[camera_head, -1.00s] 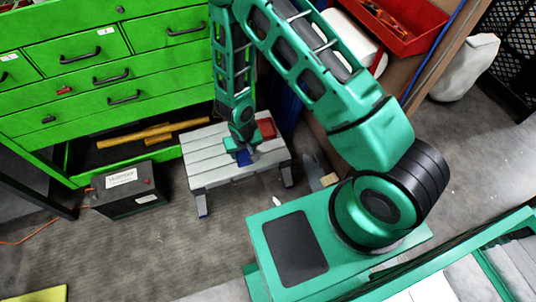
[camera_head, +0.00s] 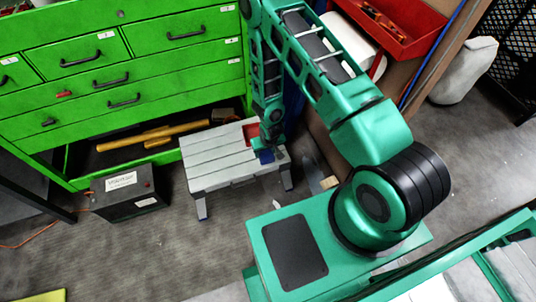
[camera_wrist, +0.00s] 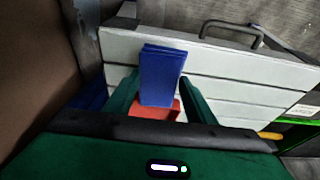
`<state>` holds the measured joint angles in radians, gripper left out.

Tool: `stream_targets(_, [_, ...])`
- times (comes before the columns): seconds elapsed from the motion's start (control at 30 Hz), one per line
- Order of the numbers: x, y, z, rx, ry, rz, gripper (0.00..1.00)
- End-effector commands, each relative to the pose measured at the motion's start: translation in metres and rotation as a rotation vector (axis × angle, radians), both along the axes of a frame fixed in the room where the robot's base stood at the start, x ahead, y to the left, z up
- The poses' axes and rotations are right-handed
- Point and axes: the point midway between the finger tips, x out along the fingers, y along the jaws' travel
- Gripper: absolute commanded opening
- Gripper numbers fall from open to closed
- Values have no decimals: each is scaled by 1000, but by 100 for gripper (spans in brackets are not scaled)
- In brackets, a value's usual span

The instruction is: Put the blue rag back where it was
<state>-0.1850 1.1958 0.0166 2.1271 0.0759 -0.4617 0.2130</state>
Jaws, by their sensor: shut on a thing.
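The blue rag (camera_wrist: 160,75) is a small folded blue piece. It stands up between the two green fingers of my gripper (camera_wrist: 160,97) in the wrist view, and my gripper is shut on it. In the head view the rag (camera_head: 266,156) shows just below my gripper (camera_head: 268,147), over the right end of a grey slatted bench (camera_head: 215,160). A red tray or cloth (camera_head: 251,133) lies on the bench beside my gripper; its red surface also shows just behind the rag in the wrist view (camera_wrist: 155,108). I cannot tell whether the rag touches the bench.
A green drawer cabinet (camera_head: 110,70) stands behind the bench, with yellow bars (camera_head: 150,136) in its low opening. A black battery box (camera_head: 128,192) sits on the floor left of the bench. A red bin (camera_head: 395,25) is at the upper right. The bench's left part is clear.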

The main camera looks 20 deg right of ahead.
Motion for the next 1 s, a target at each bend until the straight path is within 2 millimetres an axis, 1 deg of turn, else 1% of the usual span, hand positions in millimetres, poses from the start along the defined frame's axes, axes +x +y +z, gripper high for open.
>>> stream_targets(0.1, [-1,0,-17,0,1,0,26])
stream_targets(0.2, [-1,0,-29,0,1,0,26])
stream_targets(0.27, [0,0,-32,0,-1,-1,26])
stream_targets(0.57, [0,0,-33,0,0,-1,26])
stream_targets(0.6, [0,0,-34,0,0,-1,52])
stream_targets(0.67, [0,0,-33,0,0,-1,67])
stream_targets(0.7, [0,0,-33,0,0,-1,69])
stream_targets(1.0, [0,0,-32,0,-1,-1,69])
